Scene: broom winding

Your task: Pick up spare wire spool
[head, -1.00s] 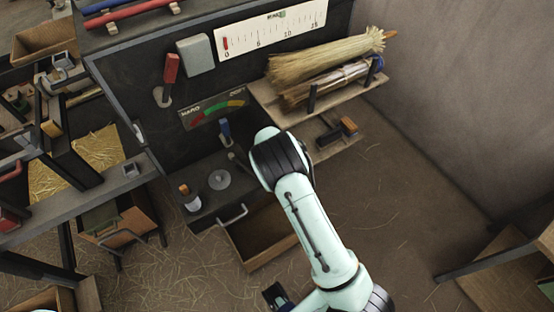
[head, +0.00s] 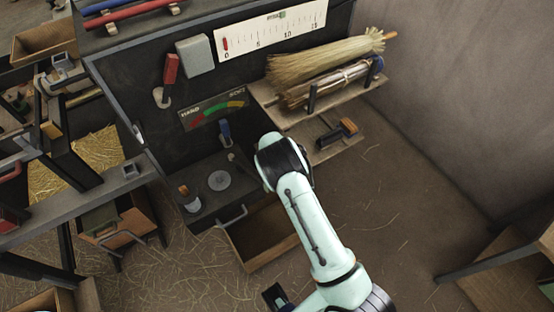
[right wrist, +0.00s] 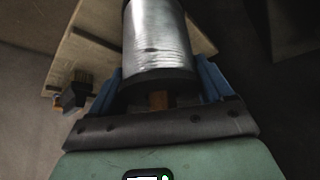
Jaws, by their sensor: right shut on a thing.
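The spare wire spool (right wrist: 157,45), wound with silver wire and with a dark end flange, fills the upper middle of the right wrist view. My right gripper (right wrist: 160,95) is shut on it, with a blue finger on either side of the dark flange. The far end of the spool is cut off by the frame's top edge. In the head view my right arm reaches up the middle, and its gripper and the spool are hidden behind the arm.
Wooden shelves (head: 345,95) hold a straw bundle (head: 325,60) and a brush (head: 338,132) to the right of my arm. An open drawer (head: 262,238) lies left of it, below a dark ledge with a grey disc (head: 219,180).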

